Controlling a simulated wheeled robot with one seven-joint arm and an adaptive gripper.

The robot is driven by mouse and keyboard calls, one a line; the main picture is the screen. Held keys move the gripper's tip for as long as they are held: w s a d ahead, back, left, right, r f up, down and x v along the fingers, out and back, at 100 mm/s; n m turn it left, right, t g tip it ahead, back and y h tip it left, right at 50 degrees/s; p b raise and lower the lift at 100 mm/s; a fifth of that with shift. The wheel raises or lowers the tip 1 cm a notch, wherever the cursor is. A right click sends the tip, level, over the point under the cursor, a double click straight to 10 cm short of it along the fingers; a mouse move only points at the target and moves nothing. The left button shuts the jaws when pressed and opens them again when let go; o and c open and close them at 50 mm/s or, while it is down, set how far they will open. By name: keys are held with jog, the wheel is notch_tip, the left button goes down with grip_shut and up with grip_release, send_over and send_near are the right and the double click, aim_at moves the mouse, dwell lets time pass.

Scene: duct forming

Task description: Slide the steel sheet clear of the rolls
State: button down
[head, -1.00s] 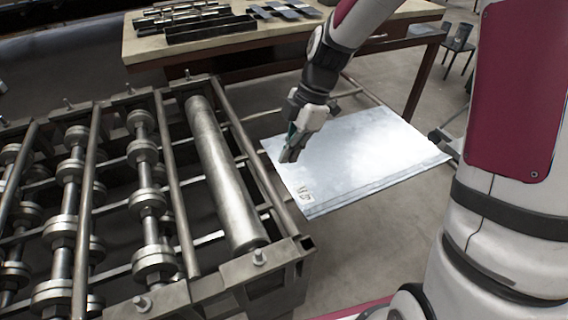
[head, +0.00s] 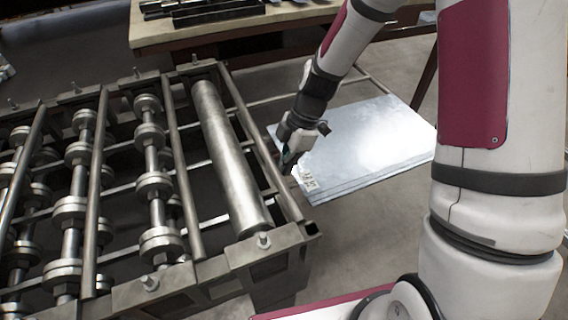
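The steel sheet (head: 370,145) is a flat, shiny, light grey plate to the right of the roll frame, with a small label at its near left corner. Its left edge lies close to the frame's right rail, and no part of it shows on the rolls. The rolls (head: 228,160) sit in the metal frame at left, one long smooth cylinder and several shafts with discs. My gripper (head: 288,162) points down at the sheet's left edge beside the rail. Its fingers are small and dark here, and I cannot tell whether they touch or grip the sheet.
A workbench (head: 200,30) with dark metal profiles (head: 218,14) on it stands behind the frame. The roll frame's right rail (head: 262,150) runs close beside my gripper. Open concrete floor (head: 365,225) lies in front of the sheet.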

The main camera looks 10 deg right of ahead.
aim_at(302, 166)
jog(key=shift+w+d, duration=0.2)
jog(key=shift+d, duration=0.8)
jog(key=shift+w+d, duration=0.25)
jog(key=shift+d, duration=0.8)
jog(key=shift+w+d, duration=0.2)
jog(key=shift+d, duration=0.8)
